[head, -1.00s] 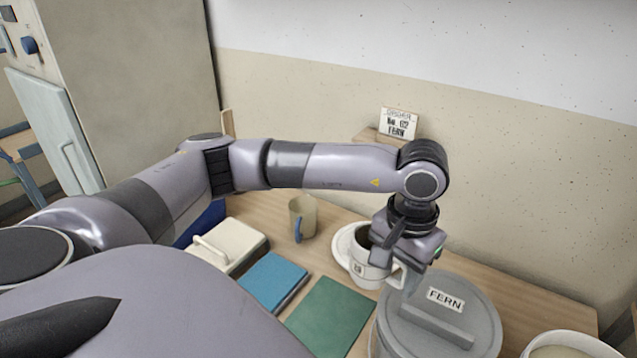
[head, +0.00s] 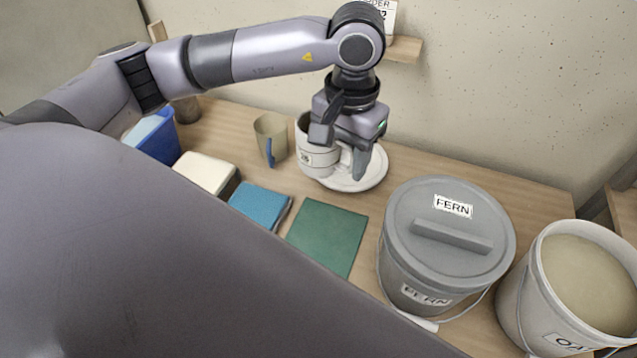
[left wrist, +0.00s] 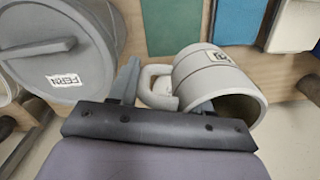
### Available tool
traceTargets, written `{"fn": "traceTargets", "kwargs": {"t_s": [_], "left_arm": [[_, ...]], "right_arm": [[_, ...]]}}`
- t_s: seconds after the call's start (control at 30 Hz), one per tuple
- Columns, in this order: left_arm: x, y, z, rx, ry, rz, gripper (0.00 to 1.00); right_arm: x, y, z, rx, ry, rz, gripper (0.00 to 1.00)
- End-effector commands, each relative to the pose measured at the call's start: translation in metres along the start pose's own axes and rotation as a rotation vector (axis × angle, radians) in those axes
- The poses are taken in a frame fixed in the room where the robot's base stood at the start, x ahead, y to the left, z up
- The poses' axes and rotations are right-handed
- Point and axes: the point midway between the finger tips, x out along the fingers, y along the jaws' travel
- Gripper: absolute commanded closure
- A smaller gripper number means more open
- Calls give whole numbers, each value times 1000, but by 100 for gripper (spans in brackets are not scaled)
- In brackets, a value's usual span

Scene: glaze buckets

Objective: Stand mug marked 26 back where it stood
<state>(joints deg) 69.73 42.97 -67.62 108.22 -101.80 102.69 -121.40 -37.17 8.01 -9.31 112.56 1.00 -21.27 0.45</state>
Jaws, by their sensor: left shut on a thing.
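A pale grey-white mug (head: 318,158) with a small dark-framed label hangs at my left gripper (head: 340,152) in the head view. The label is too small to read surely. My left gripper is shut on its handle; the mug (left wrist: 222,82) and handle also show in the left wrist view, beside the fingers (left wrist: 160,95). The mug looks about upright and covers the left part of a white saucer (head: 372,172). I cannot tell whether its base touches anything. My right gripper is not in view.
A beige mug (head: 270,138) with a blue handle stands close left of the held mug. A lidded FERN bucket (head: 445,235) and an open bucket (head: 590,280) stand right.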

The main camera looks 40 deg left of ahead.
Motion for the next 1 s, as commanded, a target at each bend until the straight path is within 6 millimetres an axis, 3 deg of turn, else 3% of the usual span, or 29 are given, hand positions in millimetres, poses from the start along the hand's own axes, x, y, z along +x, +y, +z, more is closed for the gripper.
{"fn": "traceTargets", "kwargs": {"t_s": [0.03, 0.2, 0.4, 0.67, 0.77, 1.0], "left_arm": [[19, 4, 1, 17, 2, 3, 100], [37, 12, 4, 64, 4, 2, 100], [48, 16, 8, 106, 4, 0, 100], [56, 17, 11, 126, 2, -1, 100], [72, 18, 11, 127, -2, 0, 100], [130, 17, 12, 124, -4, -2, 100]], "right_arm": [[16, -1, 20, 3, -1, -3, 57], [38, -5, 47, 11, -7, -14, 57], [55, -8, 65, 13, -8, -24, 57], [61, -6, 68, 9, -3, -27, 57], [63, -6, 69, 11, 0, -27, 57], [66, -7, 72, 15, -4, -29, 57]]}}
